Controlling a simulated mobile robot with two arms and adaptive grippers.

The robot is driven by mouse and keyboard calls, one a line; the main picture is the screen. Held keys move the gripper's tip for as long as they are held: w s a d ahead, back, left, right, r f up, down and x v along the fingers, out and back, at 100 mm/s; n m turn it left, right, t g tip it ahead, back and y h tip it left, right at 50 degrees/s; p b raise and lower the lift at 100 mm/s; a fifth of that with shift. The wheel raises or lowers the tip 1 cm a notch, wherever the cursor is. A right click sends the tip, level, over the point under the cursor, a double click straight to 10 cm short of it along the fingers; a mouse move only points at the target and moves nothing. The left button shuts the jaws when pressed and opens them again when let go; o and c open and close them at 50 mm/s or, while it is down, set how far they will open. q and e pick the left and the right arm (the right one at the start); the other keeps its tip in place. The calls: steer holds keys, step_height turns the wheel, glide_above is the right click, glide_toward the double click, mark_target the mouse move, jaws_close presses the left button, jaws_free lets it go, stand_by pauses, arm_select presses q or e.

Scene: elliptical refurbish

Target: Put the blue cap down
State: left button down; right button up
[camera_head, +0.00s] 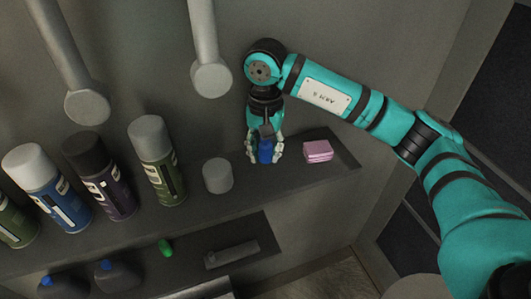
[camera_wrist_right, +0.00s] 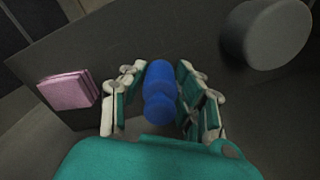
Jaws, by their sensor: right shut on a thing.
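The blue cap (camera_head: 265,151) is between the fingers of my right gripper (camera_head: 265,157), at the upper shelf (camera_head: 297,175). In the right wrist view the blue cap (camera_wrist_right: 160,88) stands out between the two fingers of the right gripper (camera_wrist_right: 158,95), which is shut on it. I cannot tell whether the cap touches the shelf. My left gripper is not in view.
A pink block (camera_head: 318,151) lies to the right of the gripper, and a grey cylinder (camera_head: 217,176) stands to its left. Several spray cans stand further left, including a green one (camera_head: 157,160). A lower shelf holds a small green item (camera_head: 165,247) and dark bottles (camera_head: 117,277).

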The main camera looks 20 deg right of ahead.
mark_target(266, 168)
step_height(266, 168, down, 2)
steer(key=shift+s+f+p, duration=0.1)
steer(key=shift+p, duration=0.4)
steer(key=shift+f, duration=0.2)
steer(key=shift+f+b, duration=0.2)
steer(key=shift+b, duration=0.2)
steer(key=o, duration=0.7)
steer(key=shift+r, duration=0.1)
steer(key=shift+r, duration=0.1)
